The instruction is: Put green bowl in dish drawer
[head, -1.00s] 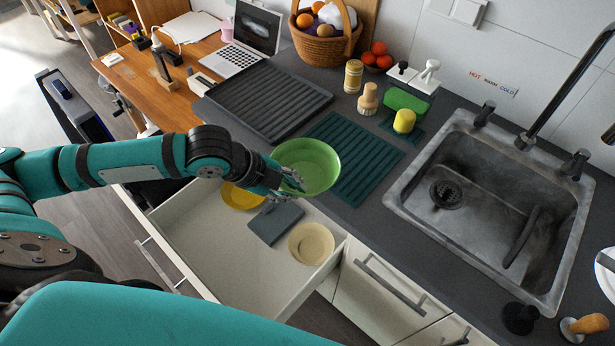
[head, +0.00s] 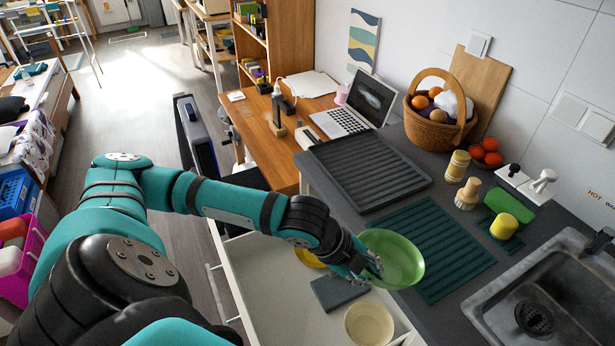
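The green bowl (head: 396,259) is at the counter's front edge, partly over the green ribbed mat. My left gripper (head: 372,268) is at the bowl's left rim with its fingers around the rim, and it appears to grip it. The dish drawer (head: 282,298) is open below and in front of the counter. It holds a cream bowl (head: 370,325), a dark grey flat item (head: 338,291) and a yellow dish (head: 309,257), which my gripper and arm partly hide. My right gripper is not in view.
A green ribbed mat (head: 432,240), a dark drying tray (head: 368,170) and a sink (head: 545,300) are on the counter. A fruit basket (head: 436,130), a yellow cup (head: 503,226) and a brush (head: 467,194) stand further back. The drawer's front left area is bare.

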